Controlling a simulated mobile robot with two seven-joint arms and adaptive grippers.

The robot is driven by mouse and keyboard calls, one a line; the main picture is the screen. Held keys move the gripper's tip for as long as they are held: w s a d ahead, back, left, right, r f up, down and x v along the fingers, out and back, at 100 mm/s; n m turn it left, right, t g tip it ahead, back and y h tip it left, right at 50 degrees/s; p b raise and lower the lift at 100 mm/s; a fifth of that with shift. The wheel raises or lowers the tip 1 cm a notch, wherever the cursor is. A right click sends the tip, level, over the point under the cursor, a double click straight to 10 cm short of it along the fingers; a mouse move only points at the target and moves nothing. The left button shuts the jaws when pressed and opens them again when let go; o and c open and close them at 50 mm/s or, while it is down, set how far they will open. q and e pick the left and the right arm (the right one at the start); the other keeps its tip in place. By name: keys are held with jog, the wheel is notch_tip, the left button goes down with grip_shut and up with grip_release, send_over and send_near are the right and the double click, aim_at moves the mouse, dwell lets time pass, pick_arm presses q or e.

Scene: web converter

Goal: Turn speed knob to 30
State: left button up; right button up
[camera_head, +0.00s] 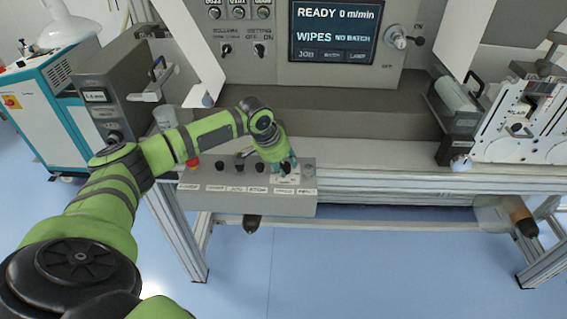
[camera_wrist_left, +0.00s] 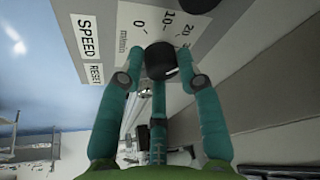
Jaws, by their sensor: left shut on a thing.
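The speed knob (camera_wrist_left: 160,60) is a black round knob in the left wrist view, on a pale dial plate (camera_wrist_left: 131,14) marked 0, 10 and 20, with further marks cut off. A SPEED label (camera_wrist_left: 86,37) is beside it. My left gripper (camera_wrist_left: 163,64) has teal fingers closed around the knob, one on each side and another below in the picture. In the head view the left gripper (camera_head: 287,166) reaches down onto the right part of the control box and mostly hides the knob. Which mark the knob points to is unclear. My right gripper is not in view.
The grey control box (camera_head: 245,205) carries several other black knobs left of my gripper and a RESET label (camera_wrist_left: 96,73). The screen (camera_head: 334,32) reads READY 0 m/min and WIPES NO BATCH. A white plate (camera_head: 458,40) hangs at the upper right. The blue floor in front is clear.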

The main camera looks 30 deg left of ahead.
pick_arm(q)
jog(key=shift+w+a+r, duration=0.15)
jog(key=shift+w+r, duration=0.1)
jog(key=shift+r, duration=0.1)
jog(key=shift+m+p, duration=0.5)
jog(key=shift+m, duration=0.1)
jog(key=shift+m+h, duration=0.5)
jog(key=shift+m, duration=0.3)
jog(key=shift+w+a+f+m+g+h, duration=0.1)
jog(key=shift+m+g+h, duration=0.1)
jog(key=shift+m, duration=0.4)
jog(key=shift+w+m+g+h, duration=0.1)
jog(key=shift+m+h, duration=0.1)
jog(key=shift+m, duration=0.4)
jog(key=shift+m+g+h+b, duration=0.45)
jog(key=shift+m+b, duration=0.35)
jog(key=shift+m, duration=0.8)
jog(key=shift+c, duration=0.2)
jog(key=o, duration=1.1)
jog(key=shift+d+f, duration=0.1)
jog(key=shift+d, duration=0.1)
